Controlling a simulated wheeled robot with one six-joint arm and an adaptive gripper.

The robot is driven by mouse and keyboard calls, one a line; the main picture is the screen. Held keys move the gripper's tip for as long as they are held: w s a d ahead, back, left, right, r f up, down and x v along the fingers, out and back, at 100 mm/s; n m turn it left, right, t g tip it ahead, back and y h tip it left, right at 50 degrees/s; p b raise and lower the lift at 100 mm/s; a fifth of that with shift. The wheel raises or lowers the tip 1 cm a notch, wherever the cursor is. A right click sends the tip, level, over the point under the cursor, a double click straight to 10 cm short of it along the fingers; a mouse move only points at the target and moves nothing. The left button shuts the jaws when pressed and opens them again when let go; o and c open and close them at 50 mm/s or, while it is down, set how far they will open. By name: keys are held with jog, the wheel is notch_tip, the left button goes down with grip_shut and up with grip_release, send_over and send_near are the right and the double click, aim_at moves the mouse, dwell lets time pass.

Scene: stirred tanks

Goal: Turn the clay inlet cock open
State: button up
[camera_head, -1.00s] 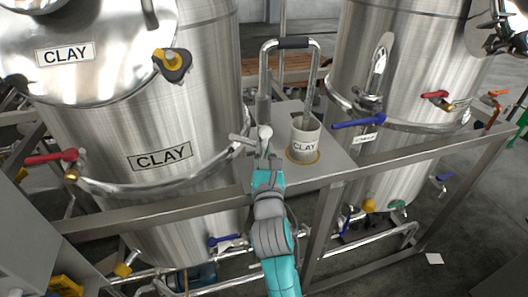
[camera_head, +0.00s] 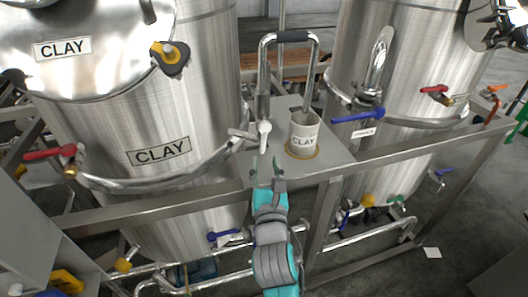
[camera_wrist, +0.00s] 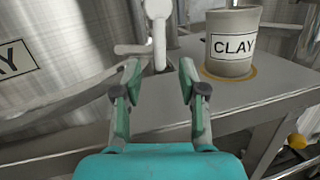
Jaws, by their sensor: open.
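A pale grey cock (camera_head: 265,134) stands beside the CLAY tank (camera_head: 120,190), at the foot of the bent pipe. Its light handle hangs about upright, and a short grey stub points left toward the tank. It also shows in the wrist view (camera_wrist: 158,32), just beyond the fingertips. No readable tag shows on it, so I cannot tell whether it is the inlet cock. My gripper (camera_head: 265,168) is open and empty just below and in front of this handle, apart from it. Its two green fingers stand wide in the wrist view (camera_wrist: 158,78).
A CLAY cup (camera_head: 304,132) stands on the small shelf (camera_head: 325,165), right of my gripper. A steel rail (camera_head: 150,208) runs across in front. A red lever (camera_head: 50,153) and a blue lever (camera_head: 224,236) are by the CLAY tank; another blue lever (camera_head: 357,116) is right.

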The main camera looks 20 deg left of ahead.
jog(key=v, duration=0.5)
jog(key=shift+s+d+f, duration=0.1)
jog(key=shift+s+d, duration=0.05)
jog(key=shift+s, duration=0.15)
jog(key=s+d+f+m+g+h, duration=0.1)
jog(key=s+d+f+m, duration=0.7)
jog(key=d+f+m, duration=0.15)
jog(key=s+d+f+m+g+h, duration=0.1)
jog(key=s+d+f+m+h, duration=0.1)
jog(key=s+d+f+m, duration=0.7)
jog(key=s+d+m+h, duration=0.1)
jog(key=s+d+m, duration=0.3)
jog(key=s+m, duration=0.3)
jog(key=s+d+r+m+g+h, duration=0.1)
jog(key=s+d+m+h, duration=0.1)
jog(key=s+d+m, duration=0.2)
jog(key=s+d+m+h, duration=0.1)
jog(key=s+d+m, duration=0.3)
jog(key=s+m, duration=0.5)
jog(key=shift+s+r+m+g, duration=0.3)
jog(key=shift+s+m, duration=0.05)
jog(key=shift+s, duration=0.6)
